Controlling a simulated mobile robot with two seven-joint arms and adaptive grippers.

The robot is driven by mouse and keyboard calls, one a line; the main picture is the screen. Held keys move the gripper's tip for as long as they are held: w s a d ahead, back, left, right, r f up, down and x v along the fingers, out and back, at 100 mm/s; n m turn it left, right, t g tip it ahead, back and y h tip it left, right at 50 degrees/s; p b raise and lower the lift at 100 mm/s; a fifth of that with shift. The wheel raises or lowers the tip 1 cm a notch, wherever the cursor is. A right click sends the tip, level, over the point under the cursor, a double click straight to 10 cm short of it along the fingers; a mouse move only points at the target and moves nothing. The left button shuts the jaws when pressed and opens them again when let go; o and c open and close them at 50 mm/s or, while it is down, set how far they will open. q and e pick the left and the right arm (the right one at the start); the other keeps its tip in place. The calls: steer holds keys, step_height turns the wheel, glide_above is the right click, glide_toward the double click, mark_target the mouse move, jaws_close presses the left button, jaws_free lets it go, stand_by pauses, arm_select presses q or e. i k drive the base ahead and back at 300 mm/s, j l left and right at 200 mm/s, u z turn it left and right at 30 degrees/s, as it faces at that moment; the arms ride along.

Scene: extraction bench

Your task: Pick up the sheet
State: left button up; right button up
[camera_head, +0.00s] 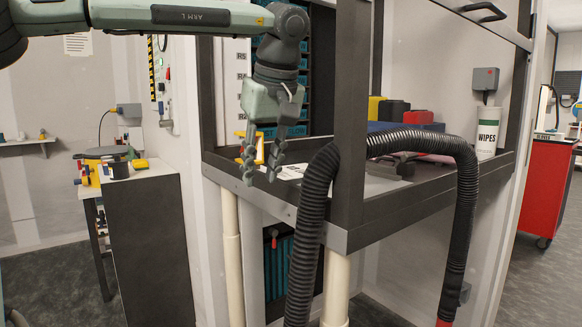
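A white sheet (291,172) with dark print lies on the bench top, near its front left edge. My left gripper (260,179) points down just left of the sheet, in front of the bench's front edge as seen here. Its two fingers are apart with nothing visible between them. The fingers hide part of the area beside the sheet, so I cannot tell whether they touch it. My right gripper is not in view.
A thick black corrugated hose (316,200) arches over the bench front, right of the sheet. A dark upright post (351,110) stands beside it. A yellow-framed item (258,147) is behind the fingers. A WIPES tub (487,132) and coloured cases stand further right.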

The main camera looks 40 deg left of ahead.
mark_target(293, 172)
steer(key=i+j, duration=0.75)
steer(key=j, duration=0.1)
